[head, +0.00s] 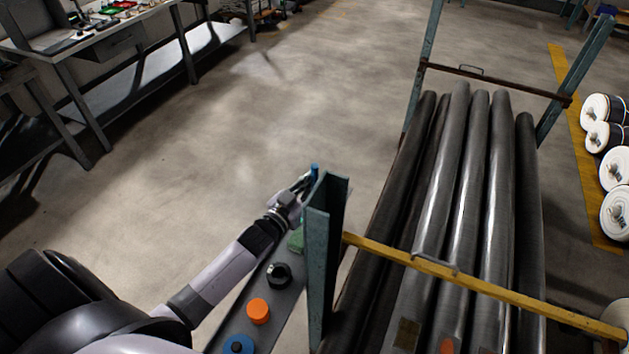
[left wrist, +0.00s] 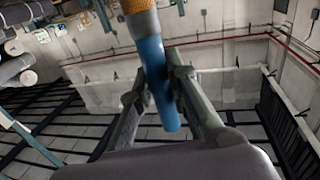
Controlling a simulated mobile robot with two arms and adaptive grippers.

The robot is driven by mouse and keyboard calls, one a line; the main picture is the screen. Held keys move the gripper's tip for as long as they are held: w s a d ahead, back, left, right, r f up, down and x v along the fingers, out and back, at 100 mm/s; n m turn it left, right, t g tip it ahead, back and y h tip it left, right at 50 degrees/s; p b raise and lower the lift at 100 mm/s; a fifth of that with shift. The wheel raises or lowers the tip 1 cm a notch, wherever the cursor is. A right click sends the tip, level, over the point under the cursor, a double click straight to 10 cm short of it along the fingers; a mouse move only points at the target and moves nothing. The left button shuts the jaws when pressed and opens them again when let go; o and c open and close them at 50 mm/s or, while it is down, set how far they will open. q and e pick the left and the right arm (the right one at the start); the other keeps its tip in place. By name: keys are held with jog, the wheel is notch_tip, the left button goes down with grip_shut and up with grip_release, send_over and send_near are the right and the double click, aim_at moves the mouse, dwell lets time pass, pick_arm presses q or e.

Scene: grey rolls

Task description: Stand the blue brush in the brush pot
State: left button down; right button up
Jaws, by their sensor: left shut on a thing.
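My left gripper (head: 308,180) is shut on the blue brush, above the far end of a narrow grey board. The brush (head: 315,169) shows as a small blue piece at the fingertips in the head view. In the left wrist view the blue handle (left wrist: 158,80) passes between the two fingers (left wrist: 160,92), with a tan-orange part (left wrist: 143,22) at the upper end. A black round thing (head: 278,275) stands on the board, nearer than the gripper. I cannot tell for sure whether it is the brush pot. My right gripper is not in view.
The grey board (head: 222,325) also bears a green block (head: 296,241), an orange round piece (head: 258,311) and a blue ring (head: 238,345). A teal post (head: 320,265) stands close right of my left arm. Long grey rolls (head: 463,190) fill the rack. Floor lies free at left.

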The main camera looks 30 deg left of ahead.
aim_at(312, 171)
pick_arm(q)
jog(key=shift+f+b, duration=1.9)
jog(key=shift+f, duration=0.65)
jog(key=c, duration=1.5)
grip_release()
jog(key=shift+o, duration=0.2)
jog(key=shift+r, duration=0.1)
notch_tip(312, 171, up, 10)
jog(key=shift+f, duration=0.1)
